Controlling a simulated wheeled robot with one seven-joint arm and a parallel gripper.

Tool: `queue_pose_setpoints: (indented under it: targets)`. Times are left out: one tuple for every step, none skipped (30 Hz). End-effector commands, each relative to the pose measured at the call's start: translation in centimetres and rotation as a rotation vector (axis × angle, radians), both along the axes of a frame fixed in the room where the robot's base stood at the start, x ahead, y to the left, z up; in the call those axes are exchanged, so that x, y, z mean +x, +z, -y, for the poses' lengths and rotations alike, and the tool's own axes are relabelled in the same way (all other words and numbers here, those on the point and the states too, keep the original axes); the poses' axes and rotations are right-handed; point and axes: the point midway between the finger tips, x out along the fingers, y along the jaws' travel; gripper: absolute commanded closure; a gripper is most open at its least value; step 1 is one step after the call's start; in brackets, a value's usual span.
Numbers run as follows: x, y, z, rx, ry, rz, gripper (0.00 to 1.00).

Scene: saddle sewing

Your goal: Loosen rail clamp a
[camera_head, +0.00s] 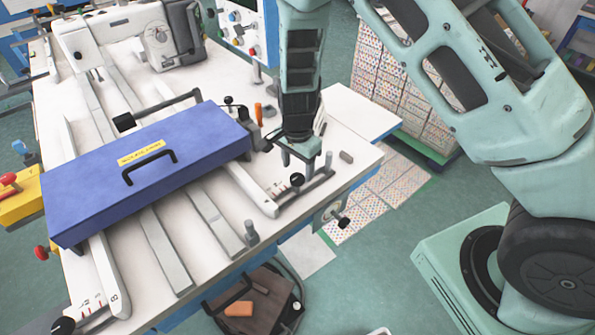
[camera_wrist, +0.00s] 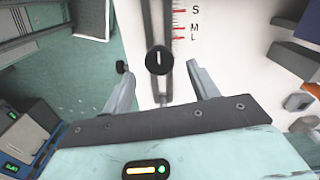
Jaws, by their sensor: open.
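The clamp knob (camera_head: 297,180) is round and black and sits at the near end of a white rail (camera_head: 250,190) with red scale marks. I take it for rail clamp a. In the wrist view the knob (camera_wrist: 159,59) shows a short white line, with S, M and L marks beyond it. My gripper (camera_head: 300,163) points down just above the knob and is open. In the wrist view my gripper (camera_wrist: 160,72) has one finger on each side of the knob, with gaps on both sides. I cannot tell the height between fingertips and knob.
A blue box (camera_head: 145,165) with a black handle lies across the rails, left of my gripper. A second rail marked B (camera_head: 113,297) has its own black knob (camera_head: 63,325). A small grey block (camera_head: 346,157) and an orange piece (camera_head: 258,114) are near my gripper.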

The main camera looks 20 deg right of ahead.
Motion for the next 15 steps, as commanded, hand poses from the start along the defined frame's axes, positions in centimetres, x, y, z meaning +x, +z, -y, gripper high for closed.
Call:
queue_pose_setpoints:
  targets:
    - [-0.1,-0.8,0.1,-0.001,-0.002,-0.004,0.4]
    - [-0.1,-1.2,0.1,0.0,-0.002,-0.003,0.4]
    - [-0.1,-1.7,0.0,0.0,-0.002,-0.003,0.4]
    - [-0.1,-2.0,0.0,0.0,-0.002,-0.003,0.4]
    - [0.0,-2.3,0.1,-0.001,-0.001,-0.002,0.4]
    - [0.0,-2.6,0.1,0.0,-0.001,-0.001,0.4]
    - [0.0,-2.8,0.0,0.0,0.0,-0.001,0.4]
    - [0.0,-3.0,0.0,0.0,0.0,-0.001,0.4]
    - [0.0,-3.2,0.0,0.0,0.001,-0.001,0.4]
    - [0.0,-3.3,0.0,0.001,0.001,0.0,0.4]
    - [0.0,-3.3,0.0,0.001,0.001,0.0,0.4]
    - [0.0,-3.4,0.0,0.001,0.001,0.0,0.4]
    - [0.0,-3.4,0.0,0.001,0.001,0.0,0.4]
    - [0.0,-3.4,0.0,0.0,0.001,0.001,0.4]
    - [0.0,-3.4,0.0,0.0,0.001,0.001,0.4]
